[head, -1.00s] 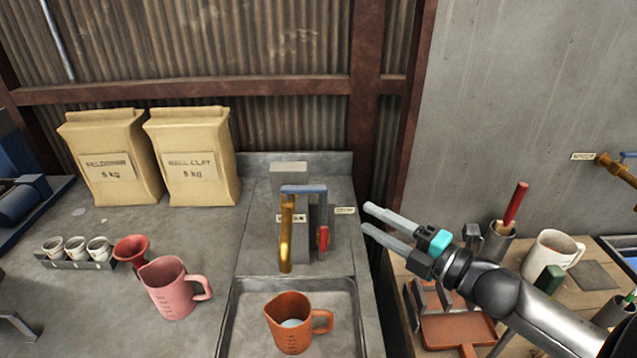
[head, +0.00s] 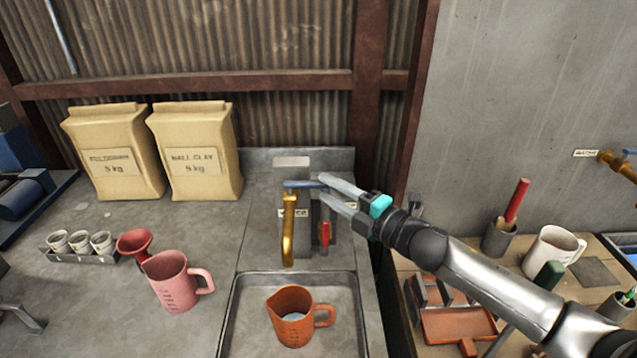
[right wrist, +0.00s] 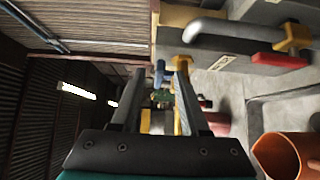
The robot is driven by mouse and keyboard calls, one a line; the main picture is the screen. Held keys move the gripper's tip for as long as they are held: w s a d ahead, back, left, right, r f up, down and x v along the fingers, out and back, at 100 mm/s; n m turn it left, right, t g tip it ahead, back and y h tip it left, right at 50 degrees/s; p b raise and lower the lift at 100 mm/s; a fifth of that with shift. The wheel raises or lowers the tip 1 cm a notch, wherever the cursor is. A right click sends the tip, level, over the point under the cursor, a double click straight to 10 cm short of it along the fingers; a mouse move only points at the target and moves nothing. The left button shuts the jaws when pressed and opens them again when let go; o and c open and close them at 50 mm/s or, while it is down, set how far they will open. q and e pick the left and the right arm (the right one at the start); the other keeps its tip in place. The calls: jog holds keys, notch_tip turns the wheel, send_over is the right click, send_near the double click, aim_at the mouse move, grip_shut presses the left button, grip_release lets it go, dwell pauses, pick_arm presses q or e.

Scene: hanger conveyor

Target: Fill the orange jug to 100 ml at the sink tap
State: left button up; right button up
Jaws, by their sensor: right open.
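The orange jug (head: 291,318) stands upright in the metal sink basin (head: 236,318), below the brass spout of the tap (head: 288,230). Something pale, perhaps water, shows inside the jug; I cannot read its level. The tap has a blue lever (head: 303,184) on top and a red handle (head: 324,233) at its right side. My right gripper (head: 321,187) is open, its fingertips close to the right end of the blue lever; I cannot tell whether they touch. The jug's rim also shows in the right wrist view (right wrist: 285,155). My left gripper is not in view.
A pink jug (head: 174,282), a red funnel (head: 134,243) and a rack of small cups (head: 80,246) stand on the counter left of the sink. Two clay bags (head: 197,150) stand behind. A wooden bench (head: 405,335) with a mug (head: 552,250) and tools lies right.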

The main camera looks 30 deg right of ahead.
aim_at(323, 187)
jog(key=shift+x, duration=1.75)
grip_shut()
